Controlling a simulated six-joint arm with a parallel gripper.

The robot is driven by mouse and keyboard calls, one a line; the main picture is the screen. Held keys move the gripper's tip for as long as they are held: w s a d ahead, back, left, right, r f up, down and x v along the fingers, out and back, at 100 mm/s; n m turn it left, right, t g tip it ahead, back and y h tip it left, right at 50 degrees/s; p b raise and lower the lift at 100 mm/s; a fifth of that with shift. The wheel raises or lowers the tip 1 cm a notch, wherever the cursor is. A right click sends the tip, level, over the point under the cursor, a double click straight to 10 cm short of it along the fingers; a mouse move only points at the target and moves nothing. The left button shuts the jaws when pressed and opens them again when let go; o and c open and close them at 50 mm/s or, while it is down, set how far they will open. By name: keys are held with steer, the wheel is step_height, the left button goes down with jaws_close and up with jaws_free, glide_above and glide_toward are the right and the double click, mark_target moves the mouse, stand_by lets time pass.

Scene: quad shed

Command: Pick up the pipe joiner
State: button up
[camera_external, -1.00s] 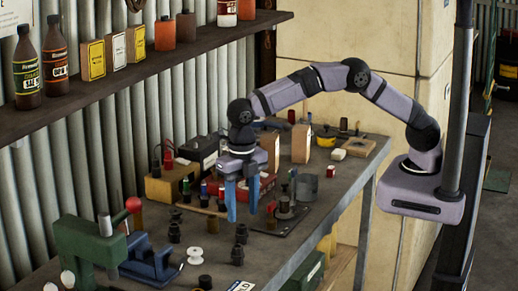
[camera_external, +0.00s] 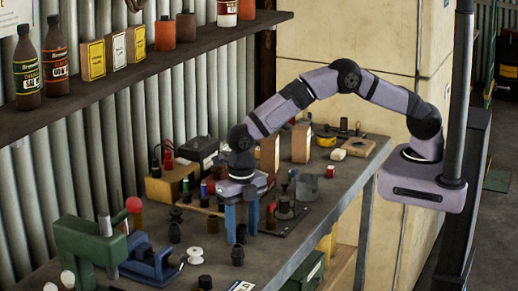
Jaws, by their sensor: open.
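Several small dark fittings stand on the workbench (camera_external: 290,240), and I cannot tell for sure which is the pipe joiner. One dark fitting (camera_external: 241,233) stands between the blue fingers of my gripper (camera_external: 241,238) and is partly hidden by them. My gripper points straight down, open, with its fingertips low near the bench top. I cannot tell whether either finger touches the fitting. Another dark fitting (camera_external: 237,255) stands just in front of the gripper, and one more (camera_external: 174,232) stands to its left.
A white spool (camera_external: 195,256) stands left of the gripper. A blue vise (camera_external: 150,262) and a green press (camera_external: 88,243) are at the front left. A dark plate (camera_external: 287,226) with parts on it lies close on the right. Wooden blocks (camera_external: 302,144) stand behind.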

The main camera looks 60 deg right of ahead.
mark_target(242, 226)
steer(key=shift+f, duration=0.25)
steer(key=shift+c, duration=0.7)
steer(key=c, duration=0.8)
steer(key=shift+c, duration=0.2)
steer(key=shift+r, duration=0.15)
step_height(242, 226, up, 10)
steer(key=b, duration=0.3)
